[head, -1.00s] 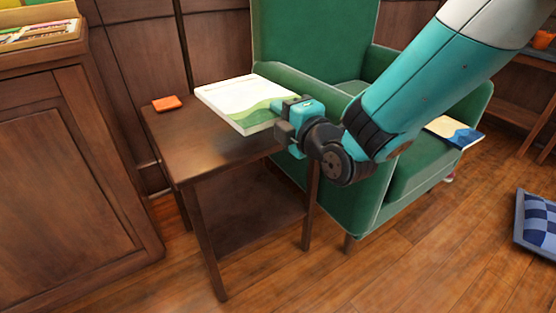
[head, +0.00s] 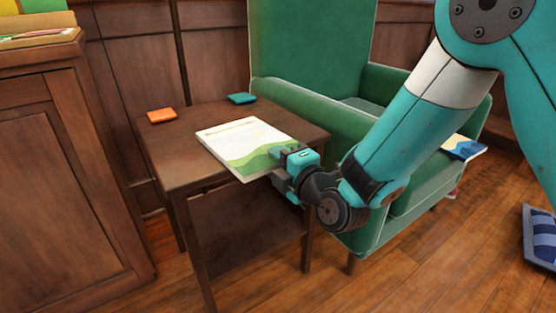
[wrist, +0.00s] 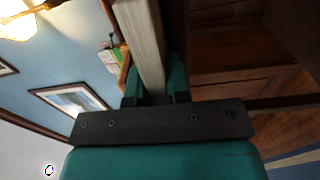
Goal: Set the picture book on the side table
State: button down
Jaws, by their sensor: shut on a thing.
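The picture book (head: 238,141) has a white cover with green hills along its near edge. In the head view it lies flat at or just above the top of the brown wooden side table (head: 182,172), over its middle and front. I cannot tell whether it touches the wood. My gripper (head: 285,163) is shut on the book's near right edge, by the table's front right side. In the wrist view the book (wrist: 146,45) shows edge-on as a pale strip between the fingers.
An orange coaster (head: 162,116) and a teal coaster (head: 242,98) lie on the table's back part. A green armchair (head: 310,55) stands close at the right with another book (head: 462,147) on it. A wooden cabinet (head: 65,170) stands left.

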jog(key=c, duration=1.1)
grip_release()
jog(key=shift+f, duration=0.1)
jog(key=shift+s+d, duration=0.1)
jog(key=shift+s, duration=0.05)
jog(key=b+v, duration=1.1)
jog(key=b, duration=0.2)
jog(key=shift+s, duration=0.2)
jog(key=shift+d, duration=0.2)
